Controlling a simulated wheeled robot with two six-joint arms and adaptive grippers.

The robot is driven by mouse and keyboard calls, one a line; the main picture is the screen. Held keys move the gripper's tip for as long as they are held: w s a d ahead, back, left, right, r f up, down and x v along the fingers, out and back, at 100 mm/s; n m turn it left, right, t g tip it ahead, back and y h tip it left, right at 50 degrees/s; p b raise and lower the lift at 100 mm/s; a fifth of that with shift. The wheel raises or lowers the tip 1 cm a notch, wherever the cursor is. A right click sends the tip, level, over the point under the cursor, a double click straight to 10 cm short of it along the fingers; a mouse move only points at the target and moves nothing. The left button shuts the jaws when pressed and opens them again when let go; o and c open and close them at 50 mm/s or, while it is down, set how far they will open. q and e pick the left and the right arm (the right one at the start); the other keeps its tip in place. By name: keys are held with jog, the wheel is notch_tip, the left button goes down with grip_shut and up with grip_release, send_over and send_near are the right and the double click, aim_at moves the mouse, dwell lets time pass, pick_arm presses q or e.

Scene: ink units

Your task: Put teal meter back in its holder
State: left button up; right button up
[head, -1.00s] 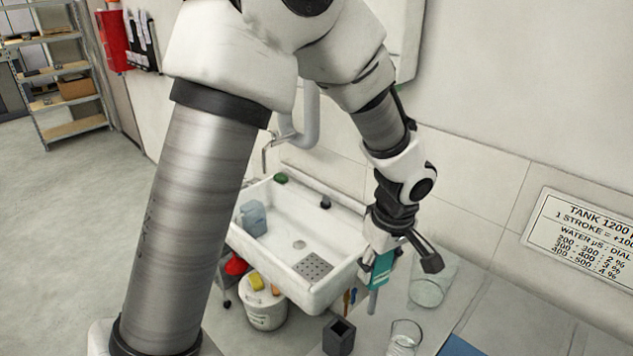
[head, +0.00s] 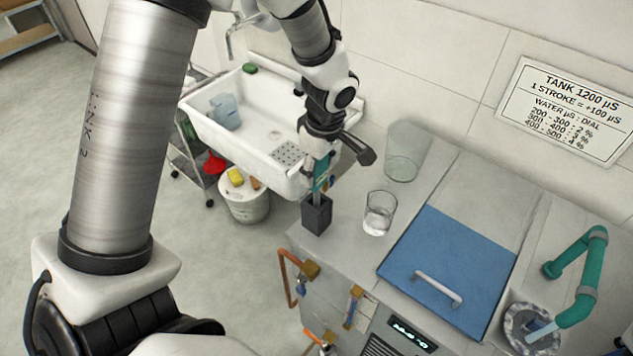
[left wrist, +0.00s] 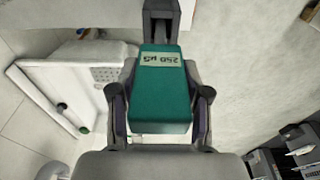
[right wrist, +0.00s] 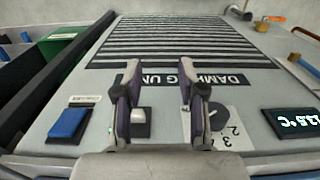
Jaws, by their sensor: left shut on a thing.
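The teal meter (head: 321,180) is held by my left gripper (head: 325,160), upright above the dark grey square holder (head: 317,217) on the counter's left corner. In the left wrist view the meter (left wrist: 162,95) sits between the two fingers, its label reading 250 µS. The dark holder (left wrist: 160,12) lies just past the meter's far end. The meter's lower end is at the holder's mouth; how deep it reaches inside I cannot tell. My right gripper (right wrist: 159,72) is open and empty over a panel in the right wrist view; it is not seen in the head view.
A glass of water (head: 380,213) stands right of the holder, with a larger clear beaker (head: 406,155) behind. A white sink (head: 262,125) lies to the left. A blue lid (head: 450,262) with a handle and a teal pipe (head: 592,265) are on the right.

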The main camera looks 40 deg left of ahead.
aim_at(317, 188)
pick_arm(q)
notch_tip(317, 188, down, 6)
jog(key=shift+s+r+p, duration=0.1)
jog(key=shift+r+p, duration=0.1)
jog(key=shift+p, duration=0.1)
jog(key=shift+f, duration=0.1)
jog(key=shift+f+b, duration=0.1)
jog(key=shift+b, duration=0.2)
jog(key=o, duration=1.2)
